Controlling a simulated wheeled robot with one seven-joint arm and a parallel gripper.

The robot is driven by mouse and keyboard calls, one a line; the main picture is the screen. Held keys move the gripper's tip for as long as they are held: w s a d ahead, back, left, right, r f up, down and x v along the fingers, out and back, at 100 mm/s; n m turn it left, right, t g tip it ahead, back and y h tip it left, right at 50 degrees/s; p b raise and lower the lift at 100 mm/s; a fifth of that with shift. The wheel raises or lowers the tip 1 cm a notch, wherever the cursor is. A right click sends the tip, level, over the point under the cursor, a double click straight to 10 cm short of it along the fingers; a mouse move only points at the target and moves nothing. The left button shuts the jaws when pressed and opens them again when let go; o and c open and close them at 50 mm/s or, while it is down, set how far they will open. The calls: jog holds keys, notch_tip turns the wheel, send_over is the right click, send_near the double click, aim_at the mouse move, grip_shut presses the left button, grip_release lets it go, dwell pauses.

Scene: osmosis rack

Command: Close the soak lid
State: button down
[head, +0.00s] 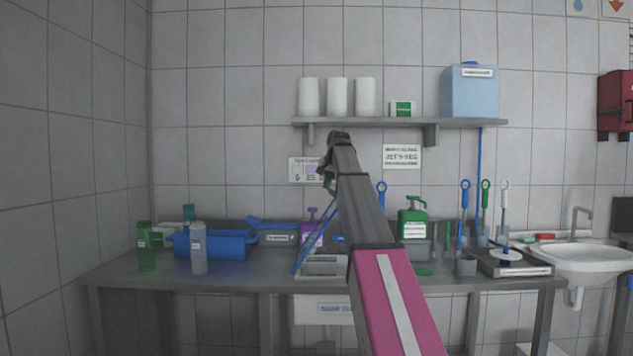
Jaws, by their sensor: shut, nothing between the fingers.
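A thin blue-edged panel (312,243), which looks like the soak lid, stands steeply tilted at the left side of a low pale tub (322,269) on the metal bench. Its upper right part is partly hidden behind my arm. My arm rises through the middle of the head view and also hides the right part of the tub. My gripper (328,181) is shut and empty, near the upper end of the lid; I cannot tell whether it touches it.
A blue basin (213,244), a green bottle (147,247) and a grey bottle (198,249) stand left on the bench (240,277). A purple bottle (311,231) stands behind the lid. A green pump bottle (413,220), several brushes and a sink (585,258) are right. A shelf (400,122) hangs above.

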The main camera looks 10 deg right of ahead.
jog(key=s+d+f+t+y, duration=0.1)
jog(key=d+f+y, duration=0.2)
jog(key=d+f, duration=0.3)
jog(key=s+d+f+m+y, duration=0.1)
jog(key=d+f+y, duration=0.2)
jog(key=d+f, duration=0.4)
jog(key=s+d+f+m+t+y, duration=0.1)
jog(key=s+d+f+y, duration=0.1)
jog(key=d+f, duration=0.5)
notch_tip(320, 180, down, 3)
jog(key=shift+t+y, duration=0.3)
jog(key=shift+y, duration=0.2)
jog(key=shift+d+f, duration=0.15)
jog(key=shift+f, duration=0.65)
jog(key=shift+s+f, duration=0.1)
jog(key=shift+f, duration=0.25)
jog(key=shift+s, duration=0.1)
jog(key=v, duration=1.1)
jog(key=shift+r, duration=0.35)
